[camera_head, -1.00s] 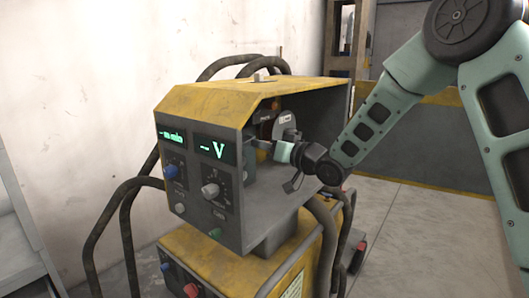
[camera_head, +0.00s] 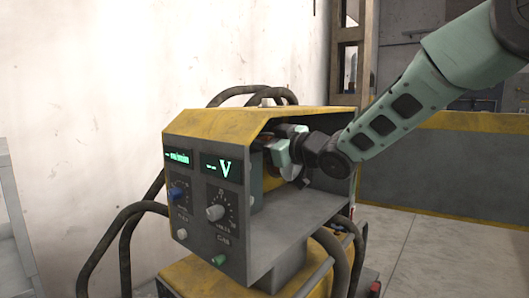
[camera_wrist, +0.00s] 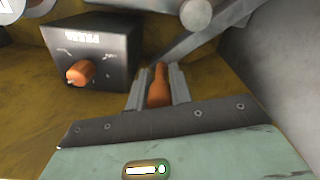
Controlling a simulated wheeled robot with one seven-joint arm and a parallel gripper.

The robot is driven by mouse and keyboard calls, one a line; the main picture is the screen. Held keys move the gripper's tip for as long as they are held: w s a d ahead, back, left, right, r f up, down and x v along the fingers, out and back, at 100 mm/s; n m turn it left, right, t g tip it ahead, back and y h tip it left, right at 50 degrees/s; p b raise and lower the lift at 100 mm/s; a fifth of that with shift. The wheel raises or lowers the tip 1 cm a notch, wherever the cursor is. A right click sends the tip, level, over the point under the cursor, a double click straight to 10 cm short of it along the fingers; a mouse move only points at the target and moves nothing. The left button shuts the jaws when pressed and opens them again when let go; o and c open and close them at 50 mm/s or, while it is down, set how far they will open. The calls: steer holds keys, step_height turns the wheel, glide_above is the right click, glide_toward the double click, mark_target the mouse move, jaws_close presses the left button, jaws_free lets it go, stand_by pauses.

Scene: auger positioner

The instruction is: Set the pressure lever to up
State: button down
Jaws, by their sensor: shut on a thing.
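The pressure lever shows in the wrist view as an orange, bottle-shaped handle (camera_wrist: 158,88) between my two grey fingers. My gripper (camera_wrist: 157,72) is shut on this handle. In the head view my gripper (camera_head: 283,152) is inside the open side of the yellow and grey machine housing (camera_head: 290,240), near its upper part. There the lever is hidden behind my gripper and wrist, so its up or down position is hard to tell.
A dark control box (camera_wrist: 95,50) with an orange knob (camera_wrist: 80,72) sits left of the fingers in the wrist view. A grey cylinder (camera_wrist: 196,14) and a metal bar are close above. The housing's roof (camera_head: 235,118) and walls surround my gripper. Black cables loop around the machine.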

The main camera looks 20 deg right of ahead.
steer(key=shift+s+a+r+n, duration=0.1)
steer(key=shift+a+r+n, duration=0.1)
steer(key=shift+n, duration=0.1)
steer(key=c, duration=1.3)
jaws_free()
steer(key=shift+o, duration=0.2)
steer(key=shift+s, duration=0.1)
steer(key=v, duration=1.7)
steer(key=shift+s+b, duration=0.15)
steer(key=shift+b, duration=0.3)
